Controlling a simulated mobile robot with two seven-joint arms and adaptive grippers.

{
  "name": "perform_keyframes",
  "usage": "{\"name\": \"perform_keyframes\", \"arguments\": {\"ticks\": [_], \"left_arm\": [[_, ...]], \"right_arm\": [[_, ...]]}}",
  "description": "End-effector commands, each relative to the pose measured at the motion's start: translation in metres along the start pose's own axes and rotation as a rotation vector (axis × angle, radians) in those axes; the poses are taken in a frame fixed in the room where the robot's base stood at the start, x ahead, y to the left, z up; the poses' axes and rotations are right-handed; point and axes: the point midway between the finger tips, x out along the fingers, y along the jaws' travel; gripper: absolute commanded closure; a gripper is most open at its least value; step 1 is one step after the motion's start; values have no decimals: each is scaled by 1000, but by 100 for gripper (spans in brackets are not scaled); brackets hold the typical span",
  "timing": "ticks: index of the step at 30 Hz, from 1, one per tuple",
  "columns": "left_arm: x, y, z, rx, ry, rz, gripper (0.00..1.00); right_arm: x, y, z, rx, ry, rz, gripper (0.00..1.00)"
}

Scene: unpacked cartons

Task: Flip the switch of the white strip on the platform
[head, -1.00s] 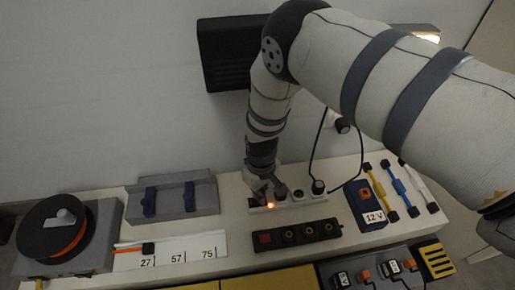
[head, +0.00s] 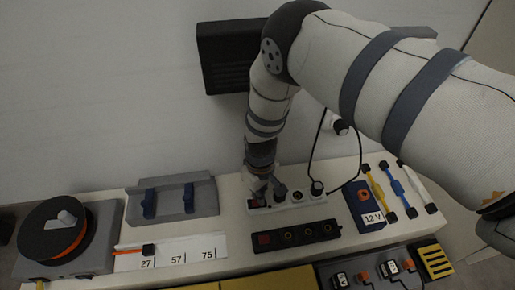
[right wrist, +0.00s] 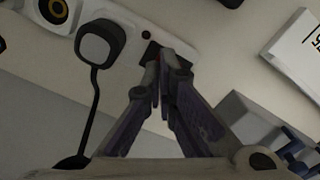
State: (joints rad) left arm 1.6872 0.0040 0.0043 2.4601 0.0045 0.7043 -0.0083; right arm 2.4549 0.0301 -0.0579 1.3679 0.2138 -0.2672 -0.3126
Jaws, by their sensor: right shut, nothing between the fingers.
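The white strip (head: 310,200) lies on the pale platform (head: 236,222), with a black plug (head: 317,187) in its right end. My right gripper (head: 264,193) points down at the strip's left end, its fingers shut and empty. In the right wrist view the closed fingertips (right wrist: 157,72) are at the end of the white strip (right wrist: 128,52), over or against the dark switch (right wrist: 151,50). The fingers partly hide the switch, and I cannot tell whether they touch it. No glow shows at the switch. My left gripper is not in view.
A black strip (head: 325,230) with a red switch lies just in front. A blue 12 V box (head: 358,204) and coloured fuse-like bars (head: 398,189) stand to the right. A grey bracket (head: 205,199) and a cable reel (head: 40,240) are left. A black cord (head: 360,160) loops behind.

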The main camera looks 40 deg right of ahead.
Motion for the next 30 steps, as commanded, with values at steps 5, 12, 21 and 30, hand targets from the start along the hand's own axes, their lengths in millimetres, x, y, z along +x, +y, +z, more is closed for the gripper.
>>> {"name": "perform_keyframes", "arguments": {"ticks": [5,12,21,30], "left_arm": [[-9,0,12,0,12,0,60],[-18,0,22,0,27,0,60],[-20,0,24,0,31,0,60],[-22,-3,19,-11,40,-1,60]], "right_arm": [[-24,0,0,0,3,0,100],[-49,0,-1,-2,4,1,100],[-55,0,0,-1,0,0,100],[-55,0,0,-1,-1,0,100]]}}
